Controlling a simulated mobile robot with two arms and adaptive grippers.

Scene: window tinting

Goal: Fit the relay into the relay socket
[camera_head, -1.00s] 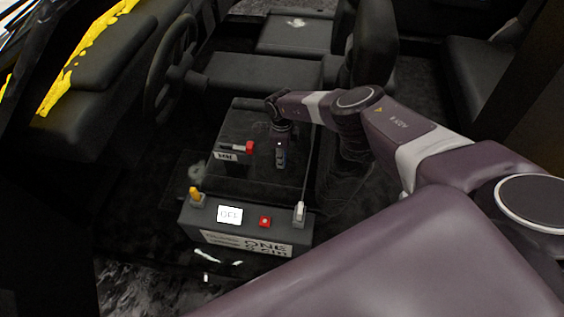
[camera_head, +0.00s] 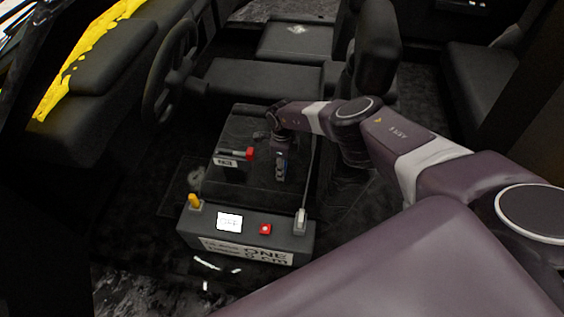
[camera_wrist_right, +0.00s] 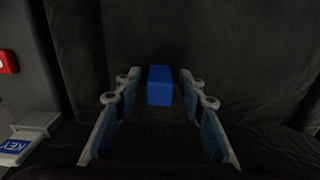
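A plain blue block (camera_wrist_right: 160,86), which looks like the relay, is near the fingertips in the right wrist view. My right gripper (camera_wrist_right: 158,88) is open, with one finger on each side of the block and a visible gap on both sides. In the head view, my right gripper (camera_head: 281,172) points down over the dark console between the seats. The block is too small or hidden to make out there. I cannot identify the relay socket for certain. My left gripper is not in view.
A grey control box (camera_head: 190,222) with a lit screen, red button and levers stands in front. A small unit with a red-tipped handle (camera_head: 249,153) is left of my right gripper; a KEY label (camera_wrist_right: 15,148) shows in the wrist view. The steering wheel (camera_head: 170,85) is at upper left.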

